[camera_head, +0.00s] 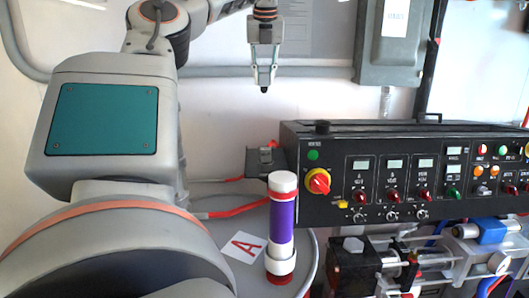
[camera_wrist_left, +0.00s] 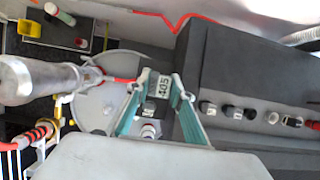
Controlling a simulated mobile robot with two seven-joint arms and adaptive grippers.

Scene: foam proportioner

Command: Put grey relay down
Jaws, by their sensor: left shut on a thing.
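My left gripper (camera_head: 264,86) hangs in front of the white wall in the head view, above the left end of the black control panel (camera_head: 400,170). In the left wrist view its teal fingers (camera_wrist_left: 162,88) are closed on a small grey block with a light marked face, which I take as the grey relay (camera_wrist_left: 160,84). In the head view the relay is mostly hidden between the fingertips. Below the gripper, a dark bracket (camera_head: 257,163) juts from the panel's left end. My right gripper is in neither view.
A purple cylinder with white ends (camera_head: 281,230) stands upright on a round grey surface, beside a white card with a red A (camera_head: 243,247). A red cable (camera_head: 235,209) runs behind. Pipes and valves (camera_head: 440,265) sit below the panel. A grey wall box (camera_head: 396,45) hangs above.

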